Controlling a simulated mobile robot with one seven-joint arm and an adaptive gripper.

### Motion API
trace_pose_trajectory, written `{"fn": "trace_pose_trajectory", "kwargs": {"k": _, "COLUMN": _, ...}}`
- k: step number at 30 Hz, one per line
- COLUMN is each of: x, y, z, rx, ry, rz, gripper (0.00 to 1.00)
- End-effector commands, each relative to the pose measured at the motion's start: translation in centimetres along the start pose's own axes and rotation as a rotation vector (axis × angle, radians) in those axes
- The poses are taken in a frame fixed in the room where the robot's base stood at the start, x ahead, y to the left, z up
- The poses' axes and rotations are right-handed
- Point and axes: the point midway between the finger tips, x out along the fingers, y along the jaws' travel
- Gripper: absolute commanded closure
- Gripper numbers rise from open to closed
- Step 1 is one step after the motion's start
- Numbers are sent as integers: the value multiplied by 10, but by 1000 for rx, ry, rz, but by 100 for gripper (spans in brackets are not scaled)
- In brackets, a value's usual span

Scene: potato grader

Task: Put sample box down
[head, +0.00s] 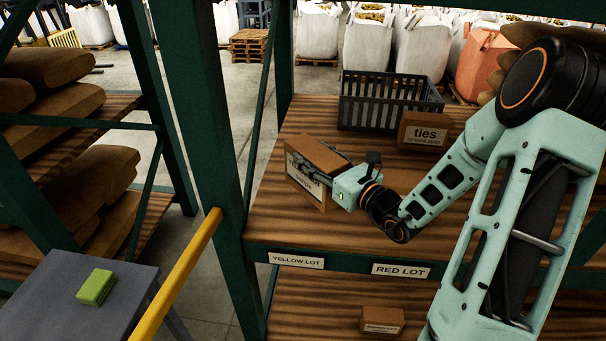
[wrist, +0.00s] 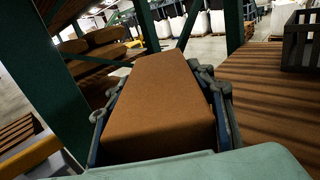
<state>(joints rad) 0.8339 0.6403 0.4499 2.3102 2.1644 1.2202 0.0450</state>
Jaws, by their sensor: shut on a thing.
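The sample box (head: 318,157) is a brown cardboard box with a white label, partly hidden by my gripper in the head view. My gripper (head: 322,178) is shut on it, over the left part of the wooden shelf (head: 270,210), above the YELLOW LOT sign (head: 297,260). In the wrist view the sample box (wrist: 162,100) fills the space between the two fingers, one along each side. The box looks tilted in the head view. I cannot tell whether its underside touches the shelf.
A dark slatted crate (head: 385,102) and a box marked "ties" (head: 424,133) stand at the back of the shelf. A green post (head: 200,110) and yellow rail (head: 180,275) are at the left. A RED LOT sign (head: 401,270) is on the shelf edge. A small box (head: 382,320) sits on the lower shelf.

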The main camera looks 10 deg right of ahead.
Motion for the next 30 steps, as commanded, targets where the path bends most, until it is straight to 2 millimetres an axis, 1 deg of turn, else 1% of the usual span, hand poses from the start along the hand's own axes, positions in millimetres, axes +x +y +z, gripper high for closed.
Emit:
{"fn": "trace_pose_trajectory", "kwargs": {"k": 3, "x": 13, "y": 2, "z": -14, "rx": 4, "ry": -5, "rz": 0, "gripper": 100}}
{"fn": "trace_pose_trajectory", "kwargs": {"k": 7, "x": 25, "y": 4, "z": -28, "rx": 2, "ry": -5, "rz": 1, "gripper": 100}}
{"fn": "trace_pose_trajectory", "kwargs": {"k": 12, "x": 34, "y": 5, "z": -39, "rx": -1, "ry": -7, "rz": 0, "gripper": 100}}
{"fn": "trace_pose_trajectory", "kwargs": {"k": 19, "x": 42, "y": 6, "z": -48, "rx": 0, "ry": -6, "rz": 0, "gripper": 100}}
{"fn": "trace_pose_trajectory", "kwargs": {"k": 24, "x": 42, "y": 6, "z": -68, "rx": 2, "ry": -4, "rz": -1, "gripper": 100}}
{"fn": "trace_pose_trajectory", "kwargs": {"k": 27, "x": 42, "y": 5, "z": -75, "rx": 0, "ry": -6, "rz": -2, "gripper": 100}}
{"fn": "trace_pose_trajectory", "kwargs": {"k": 30, "x": 42, "y": 5, "z": -78, "rx": -2, "ry": -7, "rz": -1, "gripper": 100}}
